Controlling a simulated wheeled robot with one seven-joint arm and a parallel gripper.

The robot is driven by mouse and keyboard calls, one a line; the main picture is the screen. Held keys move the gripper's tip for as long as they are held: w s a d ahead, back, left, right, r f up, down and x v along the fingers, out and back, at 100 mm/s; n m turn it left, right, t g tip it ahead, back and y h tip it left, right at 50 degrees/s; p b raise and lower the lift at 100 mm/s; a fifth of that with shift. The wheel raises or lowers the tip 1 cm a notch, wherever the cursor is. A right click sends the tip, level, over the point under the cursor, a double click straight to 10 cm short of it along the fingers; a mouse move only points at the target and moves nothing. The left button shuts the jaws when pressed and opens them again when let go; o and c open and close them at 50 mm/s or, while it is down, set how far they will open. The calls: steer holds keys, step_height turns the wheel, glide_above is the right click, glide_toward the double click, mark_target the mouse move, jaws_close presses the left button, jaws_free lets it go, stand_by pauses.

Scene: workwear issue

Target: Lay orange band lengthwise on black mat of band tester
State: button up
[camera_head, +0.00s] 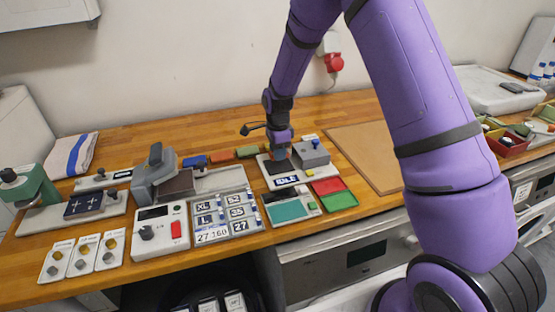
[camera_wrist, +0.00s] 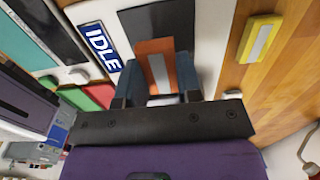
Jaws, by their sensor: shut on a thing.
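My gripper (camera_wrist: 156,88) is shut on the orange band (camera_wrist: 158,50), which has a pale grey stripe; a finger stands on each side of it. The band's far end overlaps the black mat (camera_wrist: 158,20) of the band tester in the wrist view; I cannot tell whether it touches the mat. In the head view my gripper (camera_head: 281,150) is low over the band tester (camera_head: 265,178), at the back of the black mat (camera_head: 279,168). The band is hidden there. The tester's sign (camera_head: 286,180) reads IDLE.
A grey block with a blue knob (camera_head: 311,153) stands right of the mat. Red (camera_head: 328,185) and green (camera_head: 340,200) plates lie in front. A yellow piece (camera_wrist: 260,40) lies on the wood beside the tester. Blue (camera_head: 194,161) and green (camera_head: 247,152) bands lie to the left.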

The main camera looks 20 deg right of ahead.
mark_target(278, 165)
steer(key=shift+f, duration=1.75)
steer(key=shift+f, duration=0.15)
steer(key=o, duration=0.9)
